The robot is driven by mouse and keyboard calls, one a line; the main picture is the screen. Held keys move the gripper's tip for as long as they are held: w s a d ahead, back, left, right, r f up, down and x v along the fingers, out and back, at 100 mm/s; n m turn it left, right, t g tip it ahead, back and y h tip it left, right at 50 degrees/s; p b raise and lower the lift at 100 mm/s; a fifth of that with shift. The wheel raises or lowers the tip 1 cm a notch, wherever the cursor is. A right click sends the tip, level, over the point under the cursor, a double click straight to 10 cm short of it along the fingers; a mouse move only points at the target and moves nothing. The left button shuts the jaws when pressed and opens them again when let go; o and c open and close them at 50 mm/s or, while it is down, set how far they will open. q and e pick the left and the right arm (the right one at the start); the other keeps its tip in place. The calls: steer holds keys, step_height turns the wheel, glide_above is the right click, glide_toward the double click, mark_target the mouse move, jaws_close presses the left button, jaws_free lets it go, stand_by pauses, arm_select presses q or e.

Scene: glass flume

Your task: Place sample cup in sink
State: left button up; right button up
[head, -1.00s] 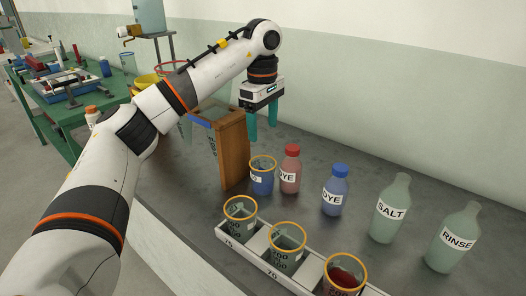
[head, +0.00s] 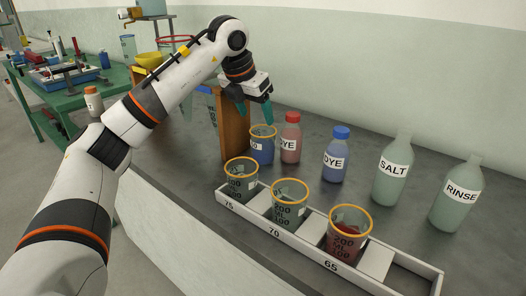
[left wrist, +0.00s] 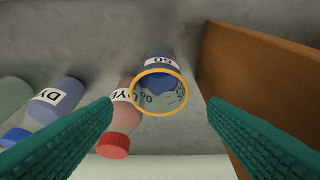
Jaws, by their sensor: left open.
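A clear cup with an orange rim and blue liquid (head: 262,148) stands upright on the dark bench, beside a wooden board. My left gripper (head: 254,108) is open and empty just above it, pointing down. In the left wrist view the same cup (left wrist: 161,92) shows between the two green fingers, with its rim towards the camera and a label reading 60. Three more orange-rimmed cups stand in the white rack: a greenish one (head: 240,182), another greenish one (head: 289,206) and one with red liquid (head: 346,240). I cannot make out a sink. My right gripper is out of view.
A red dye bottle (head: 290,142) stands close right of the blue cup. The wooden board (head: 234,130) is close on its left. A blue dye bottle (head: 335,158), a salt bottle (head: 392,172) and a rinse bottle (head: 457,196) stand further right. The white rack (head: 284,236) lies in front.

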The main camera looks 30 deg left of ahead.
mark_target(263, 134)
arm_select(q)
steer(key=x, duration=0.8)
steer(key=shift+w+f+b, duration=0.1)
steer(key=shift+f+b, duration=0.15)
steer(key=shift+b, duration=0.15)
steer(key=c, duration=0.8)
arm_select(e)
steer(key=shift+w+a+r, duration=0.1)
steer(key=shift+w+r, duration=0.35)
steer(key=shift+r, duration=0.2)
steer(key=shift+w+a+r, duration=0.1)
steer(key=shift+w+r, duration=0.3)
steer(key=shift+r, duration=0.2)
